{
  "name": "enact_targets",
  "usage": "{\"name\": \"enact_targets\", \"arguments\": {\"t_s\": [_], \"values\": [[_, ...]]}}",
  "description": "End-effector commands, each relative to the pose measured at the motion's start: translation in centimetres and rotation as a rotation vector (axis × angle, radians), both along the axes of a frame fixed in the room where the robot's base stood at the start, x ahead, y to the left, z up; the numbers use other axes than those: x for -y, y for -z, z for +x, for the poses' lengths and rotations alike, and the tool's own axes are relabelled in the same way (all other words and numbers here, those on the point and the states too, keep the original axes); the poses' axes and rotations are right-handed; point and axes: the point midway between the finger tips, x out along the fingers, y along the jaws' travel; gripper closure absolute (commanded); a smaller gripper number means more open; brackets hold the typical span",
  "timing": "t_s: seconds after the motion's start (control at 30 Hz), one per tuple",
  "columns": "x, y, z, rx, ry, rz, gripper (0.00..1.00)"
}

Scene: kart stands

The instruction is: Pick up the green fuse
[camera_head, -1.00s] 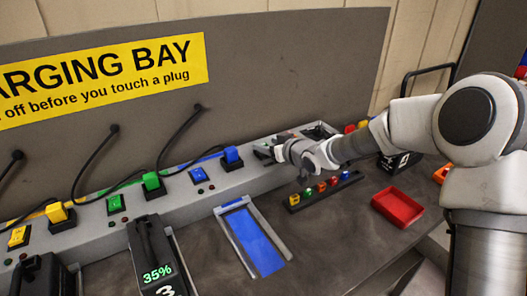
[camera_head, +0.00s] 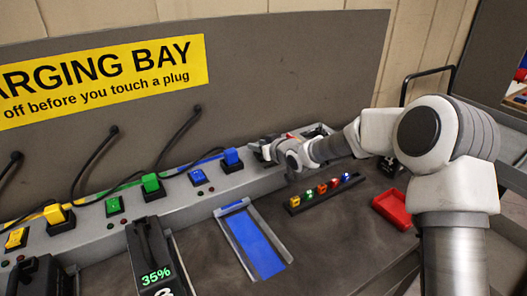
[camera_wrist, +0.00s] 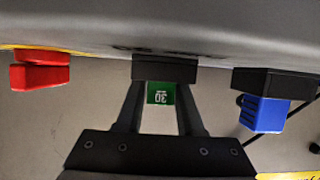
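A small green fuse (camera_wrist: 160,93), marked 30, shows in the wrist view below a black holder (camera_wrist: 164,70) and against it. My gripper (camera_wrist: 160,100) has one finger on each side of the fuse, and the fuse fills the gap between them. The gripper looks shut on it. In the head view my gripper (camera_head: 268,152) is at the grey charging strip, right of the blue plug (camera_head: 232,157). The fuse there is hidden by my arm.
A blue plug (camera_wrist: 265,114) and a red block (camera_wrist: 40,72) flank the gripper in the wrist view. In the head view, a black rack with several coloured pieces (camera_head: 321,189) and a red tray (camera_head: 391,208) lie right of the blue pad (camera_head: 256,243).

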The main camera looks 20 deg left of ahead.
Motion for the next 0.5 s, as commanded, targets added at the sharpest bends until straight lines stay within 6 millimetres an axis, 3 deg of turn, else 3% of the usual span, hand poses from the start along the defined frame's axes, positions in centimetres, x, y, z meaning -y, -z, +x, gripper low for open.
{"name": "enact_targets", "arguments": {"t_s": [0.03,0.17,0.2,0.5], "values": [[0.01,-0.01,0.0,0.0,0.0,0.0,0.75],[0.02,-0.02,0.0,0.0,0.0,0.0,0.98],[0.02,-0.02,0.0,0.0,0.0,0.0,1.0],[0.01,-0.05,-0.01,0.001,0.0,0.001,1.0]]}}
